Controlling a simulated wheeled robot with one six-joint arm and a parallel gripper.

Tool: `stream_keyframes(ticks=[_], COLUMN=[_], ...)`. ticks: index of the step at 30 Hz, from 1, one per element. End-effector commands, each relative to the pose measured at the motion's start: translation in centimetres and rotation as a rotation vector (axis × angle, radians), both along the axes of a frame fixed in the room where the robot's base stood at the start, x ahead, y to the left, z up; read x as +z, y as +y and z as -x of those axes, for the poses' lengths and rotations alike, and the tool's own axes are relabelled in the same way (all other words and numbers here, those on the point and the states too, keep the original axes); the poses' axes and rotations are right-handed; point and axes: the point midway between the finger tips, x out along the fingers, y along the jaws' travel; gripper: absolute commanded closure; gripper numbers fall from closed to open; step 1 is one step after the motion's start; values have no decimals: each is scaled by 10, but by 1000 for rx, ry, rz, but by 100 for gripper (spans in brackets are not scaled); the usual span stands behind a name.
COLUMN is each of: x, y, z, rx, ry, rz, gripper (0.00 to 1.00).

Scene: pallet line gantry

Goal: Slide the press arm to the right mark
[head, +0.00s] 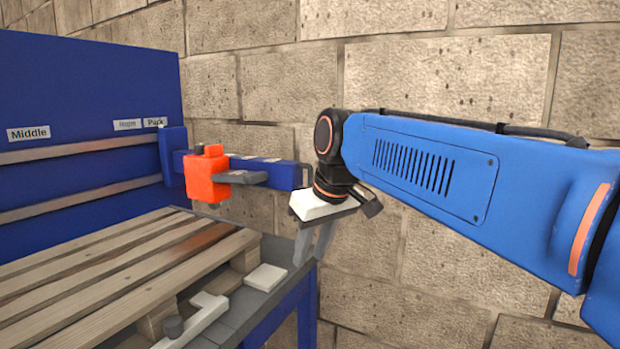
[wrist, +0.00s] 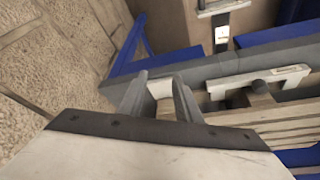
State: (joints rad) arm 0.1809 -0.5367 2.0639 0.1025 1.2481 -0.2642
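The press arm (head: 262,172) is a blue bar sticking out to the right from a blue carriage (head: 172,155) on the panel's rails. An orange block (head: 206,176) with a grey plate sits on it, and a dark bracket shows at its free end. The carriage stands near the panel's right end, below the "Park" label (head: 154,122). Left of that is a small label (head: 127,125) that is hard to read, and farther left is "Middle" (head: 28,133). My gripper (head: 314,250) points down, right of and below the bar's end, with fingers apart and empty; it also shows in the wrist view (wrist: 160,96).
A wooden pallet (head: 110,265) lies in front of the blue panel (head: 85,85). A white block (head: 265,277) and a white piece (head: 208,312) by a dark knob lie along the grey edge below my gripper. A stone wall stands behind.

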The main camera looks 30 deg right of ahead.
Motion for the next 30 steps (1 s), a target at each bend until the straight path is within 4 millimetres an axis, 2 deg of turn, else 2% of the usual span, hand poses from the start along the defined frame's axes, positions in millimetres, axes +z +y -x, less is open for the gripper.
stream_keyframes(ticks=[1,6,12,16,21,24,30], x=[24,95,170,210,243,253,248], y=[-9,-36,-74,-100,-124,-131,-132], z=[-15,-52,-88,-105,-116,-118,-122], rx=[5,56,130,180,232,250,259], ry=[1,5,1,-5,-12,-14,-14], rz=[-2,-6,-7,-3,4,6,6], gripper=[69,69,69,69,69,69,69])
